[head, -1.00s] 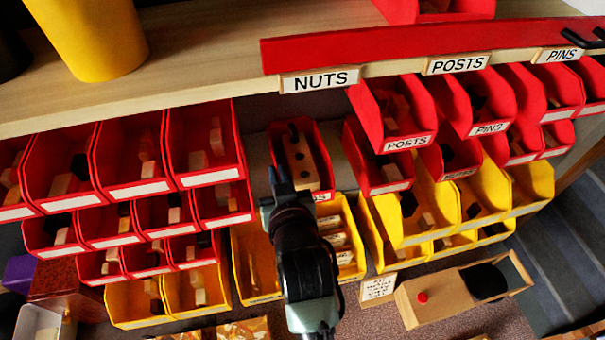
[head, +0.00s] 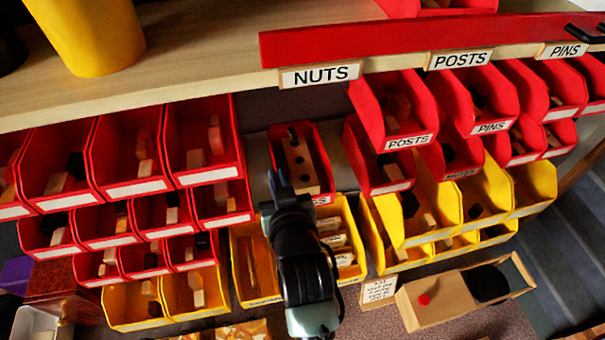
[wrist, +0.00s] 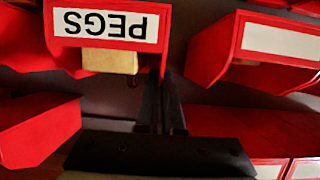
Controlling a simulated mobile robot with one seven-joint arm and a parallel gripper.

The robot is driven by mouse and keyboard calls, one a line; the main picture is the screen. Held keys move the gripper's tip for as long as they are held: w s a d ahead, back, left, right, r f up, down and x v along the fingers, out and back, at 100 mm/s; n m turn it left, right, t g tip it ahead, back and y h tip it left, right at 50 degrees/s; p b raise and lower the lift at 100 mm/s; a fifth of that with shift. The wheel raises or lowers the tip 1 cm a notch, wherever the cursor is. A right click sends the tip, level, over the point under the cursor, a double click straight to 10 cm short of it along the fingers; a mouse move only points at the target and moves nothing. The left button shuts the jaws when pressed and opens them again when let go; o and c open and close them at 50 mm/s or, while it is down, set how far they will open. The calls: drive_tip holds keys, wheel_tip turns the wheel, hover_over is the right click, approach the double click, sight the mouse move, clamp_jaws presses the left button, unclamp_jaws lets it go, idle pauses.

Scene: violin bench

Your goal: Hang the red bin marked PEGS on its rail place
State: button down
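The red PEGS bin (wrist: 60,15) shows upside down in the wrist view, its white PEGS label readable and a pale wooden block beside it. In the head view the red bin (head: 318,144) is in the gap of the upper row, with a wooden piece with dark holes inside. Only the end of its label shows there, behind my gripper. My gripper (head: 281,182) is at the bin's near left edge. In the wrist view the two dark fingers (wrist: 163,105) are close together with the bin's side wall running in between them. Whether the bin's back sits on the rail is hidden.
Red bins (head: 205,145) stand close on the left, and a POSTS bin (head: 395,110) is close on the right. Yellow bins (head: 345,235) lie below. The wooden shelf (head: 200,60) with a NUTS label (head: 320,75) overhangs above. A wooden box (head: 435,297) lies lower right.

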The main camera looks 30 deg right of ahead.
drive_tip(key=shift+f, duration=0.15)
drive_tip(key=c, duration=1)
unclamp_jaws()
drive_tip(key=shift+o, duration=0.2)
drive_tip(key=shift+f, duration=0.1)
drive_tip(key=b+v, duration=0.2)
drive_tip(key=v, duration=1.1)
drive_tip(key=shift+b, duration=0.3)
drive_tip(key=shift+a, duration=0.1)
